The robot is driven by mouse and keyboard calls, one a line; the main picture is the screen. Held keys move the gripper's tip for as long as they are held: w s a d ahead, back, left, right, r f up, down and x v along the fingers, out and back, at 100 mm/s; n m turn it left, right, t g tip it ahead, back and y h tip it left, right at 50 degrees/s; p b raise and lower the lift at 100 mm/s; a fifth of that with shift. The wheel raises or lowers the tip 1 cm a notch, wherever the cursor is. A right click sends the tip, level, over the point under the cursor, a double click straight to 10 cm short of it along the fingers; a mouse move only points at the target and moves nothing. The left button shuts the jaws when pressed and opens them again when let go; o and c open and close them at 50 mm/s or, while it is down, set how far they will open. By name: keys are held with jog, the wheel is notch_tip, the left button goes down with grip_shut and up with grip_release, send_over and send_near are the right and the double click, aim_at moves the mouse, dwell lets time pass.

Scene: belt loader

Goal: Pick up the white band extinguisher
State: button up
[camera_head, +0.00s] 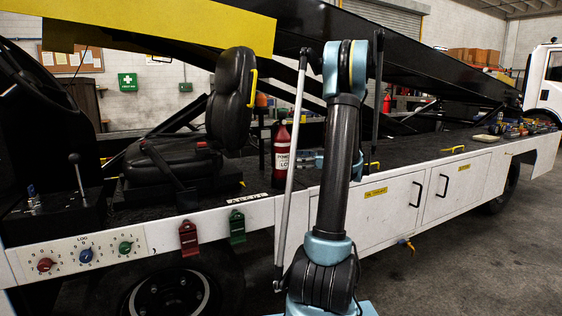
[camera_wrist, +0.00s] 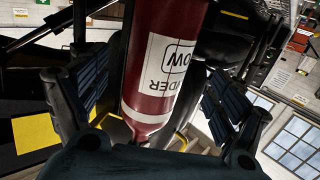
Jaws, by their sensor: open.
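The red extinguisher (camera_head: 282,152) stands on the dark deck of the loader, right of the seat. It has a dark top and a white label. In the wrist view the red extinguisher (camera_wrist: 160,60) fills the middle, its label lettering upside down, with a white band around the body near the end closest to me. My gripper (camera_wrist: 158,92) is open, with a ridged finger pad on each side of the extinguisher. Gaps show on both sides, and I see no grip on it. In the head view my arm hides most of my gripper.
A black seat (camera_head: 232,100) stands left of the extinguisher. A control box with a lever (camera_head: 76,172) is at far left. The loader's dark boom (camera_head: 440,62) slopes overhead. Another red cylinder (camera_head: 387,103) is farther back. Small items (camera_head: 515,128) lie at the deck's far right.

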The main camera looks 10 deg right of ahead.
aim_at(282, 157)
jog(key=shift+r+x, duration=0.15)
jog(key=shift+x, duration=1.45)
jog(key=shift+r+x, duration=0.15)
jog(key=shift+x, duration=1.45)
jog(key=shift+w+d, duration=0.1)
jog(key=shift+w, duration=0.05)
jog(key=c, duration=2)
jog(key=shift+c, duration=0.2)
